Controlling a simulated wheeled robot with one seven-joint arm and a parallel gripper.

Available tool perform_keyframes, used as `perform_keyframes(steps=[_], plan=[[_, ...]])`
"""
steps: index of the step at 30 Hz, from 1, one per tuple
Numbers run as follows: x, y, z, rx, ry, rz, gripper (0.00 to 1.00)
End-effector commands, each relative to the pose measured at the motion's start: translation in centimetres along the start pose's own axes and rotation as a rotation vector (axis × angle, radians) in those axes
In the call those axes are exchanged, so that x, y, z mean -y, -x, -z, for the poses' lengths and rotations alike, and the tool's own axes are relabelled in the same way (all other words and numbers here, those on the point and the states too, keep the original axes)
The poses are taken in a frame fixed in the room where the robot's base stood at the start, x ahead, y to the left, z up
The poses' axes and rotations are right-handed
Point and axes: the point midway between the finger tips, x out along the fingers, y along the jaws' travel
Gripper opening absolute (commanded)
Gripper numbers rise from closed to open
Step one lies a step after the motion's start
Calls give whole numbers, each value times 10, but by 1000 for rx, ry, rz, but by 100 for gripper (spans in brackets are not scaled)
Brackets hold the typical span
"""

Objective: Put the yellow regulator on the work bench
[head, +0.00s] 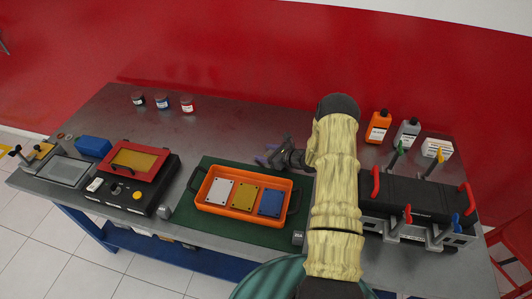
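A flat yellow plate (244,198), the only yellow piece among the three plates in the orange tray (240,213), lies in the middle of that tray; I take it for the yellow regulator. It lies between a white plate (220,191) and a blue plate (270,202). The tray stands on a green mat (186,214) on the grey work bench (232,120). My gripper (267,154) is above the bench, behind the tray's right part as seen here. Its two fingers look spread apart, with nothing visible between them. My arm hides part of the bench and mat on the right.
A black device with a red frame (133,160) stands on the left, near a blue box (94,146). Three small jars (162,103) stand at the back. A black engine block with red handles (420,197) and bottles (378,127) are on the right. The back middle of the bench is bare.

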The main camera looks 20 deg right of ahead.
Motion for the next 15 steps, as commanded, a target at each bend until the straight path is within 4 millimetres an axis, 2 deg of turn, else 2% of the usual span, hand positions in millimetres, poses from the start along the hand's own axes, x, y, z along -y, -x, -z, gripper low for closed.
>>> perform_keyframes(steps=[8, 15], plan=[[0, 3, -4, 0, 0, 1, 58], [2, 39, -1, -1, 0, 5, 58]])
